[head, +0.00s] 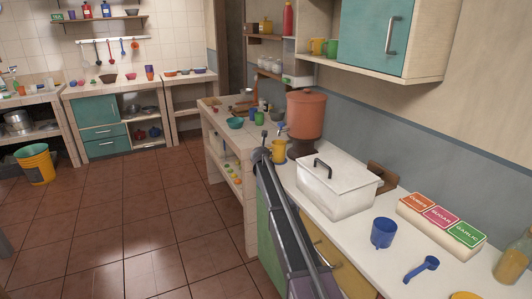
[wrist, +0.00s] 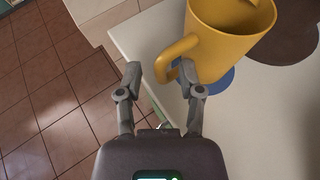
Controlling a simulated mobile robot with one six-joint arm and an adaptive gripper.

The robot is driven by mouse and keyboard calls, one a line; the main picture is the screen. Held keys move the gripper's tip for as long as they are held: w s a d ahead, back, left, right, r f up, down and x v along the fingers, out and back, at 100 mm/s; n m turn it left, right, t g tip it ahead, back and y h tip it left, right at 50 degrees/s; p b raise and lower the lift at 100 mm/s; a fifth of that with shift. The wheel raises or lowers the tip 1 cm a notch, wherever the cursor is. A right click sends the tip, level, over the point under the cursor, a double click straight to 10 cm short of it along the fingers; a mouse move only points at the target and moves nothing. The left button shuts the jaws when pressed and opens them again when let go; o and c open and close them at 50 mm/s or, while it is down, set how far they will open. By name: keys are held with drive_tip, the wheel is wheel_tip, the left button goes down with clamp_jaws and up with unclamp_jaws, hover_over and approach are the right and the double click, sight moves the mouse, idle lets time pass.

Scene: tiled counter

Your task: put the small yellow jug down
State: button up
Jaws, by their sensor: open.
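The small yellow jug (head: 279,152) stands upright on the left end of the white counter, beside the large terracotta container. In the wrist view the yellow jug (wrist: 232,35) is close, with its handle toward me. My gripper (wrist: 160,72) is open, and the handle's lower end lies between its two fingertips. The right fingertip is near the jug's wall; I cannot tell whether it touches. A blue round patch (wrist: 221,82) shows at the jug's base. In the head view my arm hides part of the counter's front, and the fingertips are hard to make out.
The terracotta container (head: 307,115) with a tap stands behind the jug. A blue cup (head: 383,232) and a blue scoop (head: 422,269) lie farther right. The counter edge is close to my gripper's left.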

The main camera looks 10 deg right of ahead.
drive_tip(key=p+v, duration=0.3)
drive_tip(key=v, duration=0.7)
drive_tip(key=shift+s+r+p, duration=0.15)
drive_tip(key=shift+s+p, duration=0.2)
idle(0.3)
drive_tip(key=s+d+f+m+g, duration=0.35)
drive_tip(key=s+m, duration=0.55)
drive_tip(key=s, duration=0.3)
drive_tip(key=s+d+f+m+g, duration=0.2)
drive_tip(key=s+f+m+g, duration=0.15)
drive_tip(key=s+m, duration=0.65)
drive_tip(key=s+a+f+m+g+y, duration=0.1)
drive_tip(key=s+m, duration=0.6)
drive_tip(key=s, duration=0.7)
drive_tip(key=s+a+f+m+g+y, duration=0.1)
drive_tip(key=s+m+g, duration=0.4)
drive_tip(key=s, duration=1)
wheel_tip(320, 180, down, 2)
drive_tip(key=shift+a+f+m+y, duration=0.15)
drive_tip(key=shift+f+m+y, duration=0.1)
drive_tip(key=shift+m+y, duration=0.65)
